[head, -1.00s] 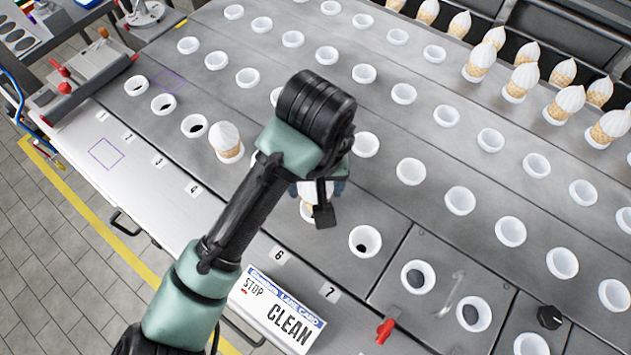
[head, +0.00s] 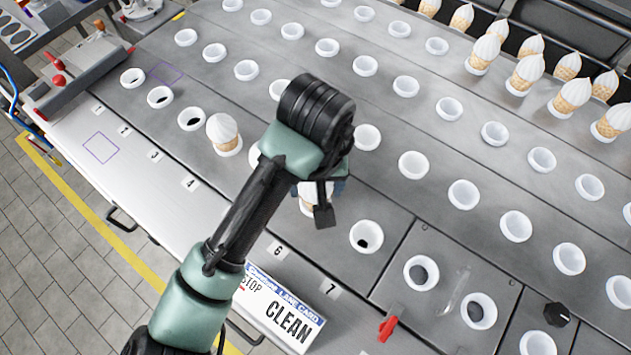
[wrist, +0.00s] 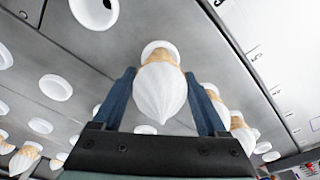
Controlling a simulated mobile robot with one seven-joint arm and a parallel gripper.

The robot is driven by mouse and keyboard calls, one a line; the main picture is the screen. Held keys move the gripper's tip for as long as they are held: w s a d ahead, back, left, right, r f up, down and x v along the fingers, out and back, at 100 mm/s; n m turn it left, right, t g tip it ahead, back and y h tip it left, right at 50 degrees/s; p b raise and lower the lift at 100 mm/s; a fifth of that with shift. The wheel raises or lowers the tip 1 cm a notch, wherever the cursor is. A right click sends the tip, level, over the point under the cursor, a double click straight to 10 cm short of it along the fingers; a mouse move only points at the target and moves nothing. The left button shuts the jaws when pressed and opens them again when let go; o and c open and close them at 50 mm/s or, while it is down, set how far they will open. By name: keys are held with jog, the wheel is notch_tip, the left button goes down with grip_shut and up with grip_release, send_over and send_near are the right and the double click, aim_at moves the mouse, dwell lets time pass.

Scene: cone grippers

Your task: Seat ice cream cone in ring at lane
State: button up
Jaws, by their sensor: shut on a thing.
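My gripper (wrist: 163,82) is shut on an ice cream cone (wrist: 160,92) with a white swirl top and tan wafer. In the wrist view, the cone's lower end is at a white ring (wrist: 162,47); how deeply it sits is unclear. In the head view, my arm hides most of the held cone (head: 307,201), which is near the label 6 lane. Another cone (head: 224,134) stands in the front row near label 4. Empty front-row rings flank them, one at left (head: 191,118) and one at right (head: 366,237).
Several cones (head: 526,73) stand at the back right. Rows of empty white rings fill the grey deck. A lane card reading CLEAN (head: 283,312) lies at the front edge, with a red-handled lever (head: 387,327) and a black knob (head: 557,314) to its right.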

jog(key=shift+f+b, duration=0.4)
jog(key=shift+f, duration=0.3)
jog(key=o, duration=0.9)
jog(key=r+p, duration=0.1)
jog(key=r, duration=0.3)
jog(key=s+r+p, duration=0.1)
jog(key=r, duration=0.2)
jog(key=r+p, duration=0.2)
jog(key=r, duration=0.2)
jog(key=shift+s+r, duration=0.2)
jog(key=shift+r, duration=0.15)
jog(key=shift+s+r, duration=0.1)
jog(key=shift+r, duration=0.55)
jog(key=shift+d, duration=0.1)
